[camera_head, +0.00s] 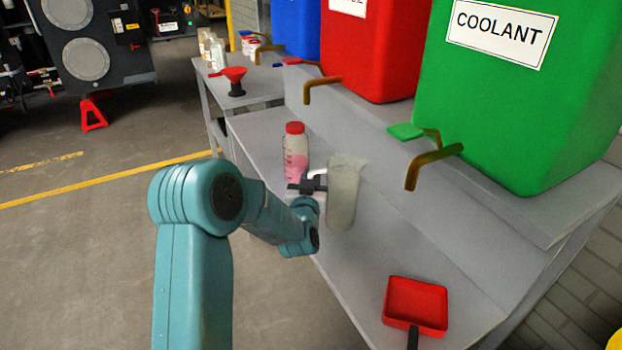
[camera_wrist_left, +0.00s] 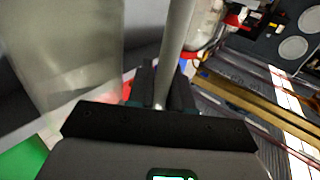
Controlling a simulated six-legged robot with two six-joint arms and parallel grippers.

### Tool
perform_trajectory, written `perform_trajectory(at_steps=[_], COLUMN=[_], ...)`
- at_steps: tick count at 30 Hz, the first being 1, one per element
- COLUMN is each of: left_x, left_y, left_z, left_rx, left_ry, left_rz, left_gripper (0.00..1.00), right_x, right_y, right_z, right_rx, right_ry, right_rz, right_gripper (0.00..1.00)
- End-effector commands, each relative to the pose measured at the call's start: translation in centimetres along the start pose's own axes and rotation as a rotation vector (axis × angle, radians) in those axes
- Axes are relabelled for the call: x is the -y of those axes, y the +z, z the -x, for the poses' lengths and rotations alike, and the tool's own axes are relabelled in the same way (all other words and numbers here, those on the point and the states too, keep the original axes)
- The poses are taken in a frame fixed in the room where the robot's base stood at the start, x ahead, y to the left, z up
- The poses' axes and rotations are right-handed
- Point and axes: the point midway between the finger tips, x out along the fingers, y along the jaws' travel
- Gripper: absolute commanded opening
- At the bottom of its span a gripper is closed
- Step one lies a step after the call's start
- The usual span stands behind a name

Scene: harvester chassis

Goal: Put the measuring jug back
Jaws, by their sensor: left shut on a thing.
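The measuring jug (camera_head: 343,197) is a tall, cloudy, see-through vessel. It is upright over the grey bench (camera_head: 262,133), below and left of the green coolant tank. I cannot tell whether its base touches the bench. My left gripper (camera_head: 312,184) is at the jug's left side, shut on its pale handle. In the left wrist view the gripper (camera_wrist_left: 160,88) has its fingers around the upright handle (camera_wrist_left: 175,42), and the jug's body (camera_wrist_left: 65,50) fills the left part. My right gripper is not in view.
A bottle with a red cap and pink liquid (camera_head: 295,155) stands close behind the gripper. A red square scoop (camera_head: 415,305) lies at the near end. Brass taps hang from the green (camera_head: 515,110), red (camera_head: 375,50) and blue (camera_head: 297,30) tanks. A red funnel (camera_head: 235,75) stands farther back.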

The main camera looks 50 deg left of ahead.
Motion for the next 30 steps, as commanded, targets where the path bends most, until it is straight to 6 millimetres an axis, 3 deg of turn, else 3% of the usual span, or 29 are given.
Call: perform_trajectory(at_steps=[5,6,8,19,23,30], left_x=[0.0,0.0,0.0,0.0,0.0,-0.1], left_y=[0.4,0.2,0.2,-0.3,0.1,0.1], left_z=[0.0,0.0,0.0,0.1,2.4,8.1], left_rx=[-0.001,0.001,0.001,0.001,0.001,0.001], left_ry=[0.000,0.000,0.000,0.000,0.002,0.002], left_rz=[0.000,0.000,0.000,0.000,0.000,0.000], left_gripper=[0.00,0.29,0.45,0.45,0.45,0.45], right_x=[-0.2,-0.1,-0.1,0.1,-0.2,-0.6], right_y=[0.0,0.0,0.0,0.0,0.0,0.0], right_z=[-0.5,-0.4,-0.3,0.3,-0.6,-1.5], right_rx=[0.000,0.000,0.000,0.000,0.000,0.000], right_ry=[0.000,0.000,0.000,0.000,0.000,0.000], right_rz=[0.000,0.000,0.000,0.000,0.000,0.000], right_gripper=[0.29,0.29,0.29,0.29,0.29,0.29])
